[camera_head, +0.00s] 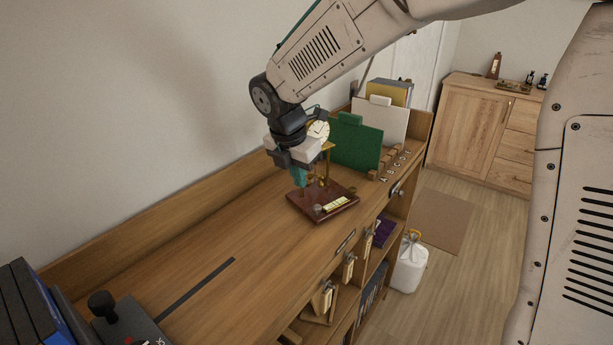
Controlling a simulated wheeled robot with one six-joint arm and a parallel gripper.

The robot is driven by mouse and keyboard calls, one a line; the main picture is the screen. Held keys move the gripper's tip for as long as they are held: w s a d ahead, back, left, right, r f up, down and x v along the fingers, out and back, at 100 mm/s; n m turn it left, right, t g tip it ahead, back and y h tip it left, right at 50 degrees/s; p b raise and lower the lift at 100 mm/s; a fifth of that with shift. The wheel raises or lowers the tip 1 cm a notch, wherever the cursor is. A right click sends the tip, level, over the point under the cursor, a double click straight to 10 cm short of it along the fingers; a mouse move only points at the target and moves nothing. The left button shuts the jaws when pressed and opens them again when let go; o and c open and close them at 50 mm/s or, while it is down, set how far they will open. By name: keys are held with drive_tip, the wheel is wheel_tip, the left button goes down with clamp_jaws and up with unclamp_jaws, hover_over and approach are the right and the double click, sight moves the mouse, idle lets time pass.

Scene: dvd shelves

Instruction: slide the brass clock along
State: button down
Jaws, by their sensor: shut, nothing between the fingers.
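The brass clock (327,146) stands upright on a dark red wooden base (322,203) on the wooden counter. It has a round pale dial at the top, thin brass posts and a small brass plate on the front of the base. My gripper (300,178) points down at the clock's left side, with its teal fingertips low, just above or beside the base. The fingers are shut and hold nothing. Whether they touch the clock cannot be told. My gripper hides part of the clock's left side.
A dark strip (197,285) lies on the counter at left, with clear wood between it and the clock. Green and white dividers (355,145) stand behind the clock at right. Dark cases (30,305) and a black-knobbed device (125,322) sit at front left. A raised ledge backs the counter.

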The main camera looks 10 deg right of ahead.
drive_tip(key=shift+s+a, duration=0.25)
drive_tip(key=shift+a, duration=0.05)
drive_tip(key=s+a, duration=0.2)
drive_tip(key=shift+a, duration=0.3)
drive_tip(key=v, duration=0.9)
drive_tip(key=s+d+f+m+y, duration=0.1)
drive_tip(key=s+d+m, duration=0.8)
drive_tip(key=s+m, duration=0.4)
drive_tip(key=s+d+f+m+y, duration=0.1)
drive_tip(key=s+d+f+m, duration=0.1)
drive_tip(key=s+d+m, duration=0.8)
drive_tip(key=s+m, duration=0.3)
drive_tip(key=s, duration=0.1)
drive_tip(key=shift+s+d, duration=0.15)
drive_tip(key=shift+d, duration=0.15)
